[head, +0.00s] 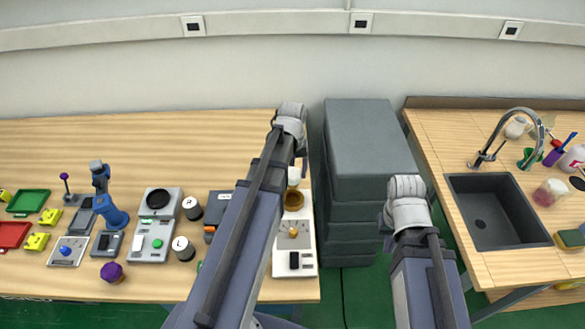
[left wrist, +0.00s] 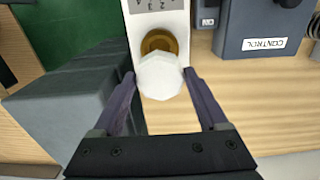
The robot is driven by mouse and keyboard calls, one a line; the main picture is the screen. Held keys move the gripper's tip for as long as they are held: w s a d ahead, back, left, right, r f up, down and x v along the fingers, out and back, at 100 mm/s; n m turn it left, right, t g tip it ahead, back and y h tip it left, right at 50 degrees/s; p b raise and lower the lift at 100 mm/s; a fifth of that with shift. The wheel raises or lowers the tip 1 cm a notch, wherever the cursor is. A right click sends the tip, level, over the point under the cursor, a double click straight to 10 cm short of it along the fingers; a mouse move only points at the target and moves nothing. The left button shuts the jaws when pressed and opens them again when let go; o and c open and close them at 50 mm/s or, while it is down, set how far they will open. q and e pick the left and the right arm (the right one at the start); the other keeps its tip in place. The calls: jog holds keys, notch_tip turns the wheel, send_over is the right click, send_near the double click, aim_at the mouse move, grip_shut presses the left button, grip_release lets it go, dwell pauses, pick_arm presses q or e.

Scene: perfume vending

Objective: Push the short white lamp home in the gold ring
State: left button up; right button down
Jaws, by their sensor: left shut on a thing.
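The short white lamp (left wrist: 160,76) has a faceted, eight-sided top. My left gripper (left wrist: 160,80) is shut on it, with one dark finger on each side. The gold ring (left wrist: 160,42) shows just beyond the lamp in the left wrist view, partly covered by it. In the head view the ring (head: 293,200) is on a white panel, and the lamp (head: 293,176) shows behind it, partly hidden by my left arm. Whether the lamp touches the ring cannot be told. My right gripper (head: 385,222) is mostly hidden below its wrist, by the dark stack.
The white panel (head: 306,254) also bears a gold knob (head: 292,231) and a black switch (head: 294,260). A dark grey stack (head: 365,150) stands right of the bench. A grey control box (left wrist: 262,28) is beside the panel. Bare wood lies behind.

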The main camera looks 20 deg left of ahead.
pick_arm(q)
jog(key=shift+f, duration=0.2)
notch_tip(320, 180, down, 6)
jog(key=b, duration=0.6)
jog(key=shift+f, duration=0.1)
jog(key=shift+f+b, duration=1.35)
jog(key=shift+b, duration=0.2)
dwell(2.4)
jog(key=o, duration=1)
jog(key=shift+r, duration=0.1)
jog(key=shift+r+p, duration=3.4)
jog(key=shift+p, duration=0.15)
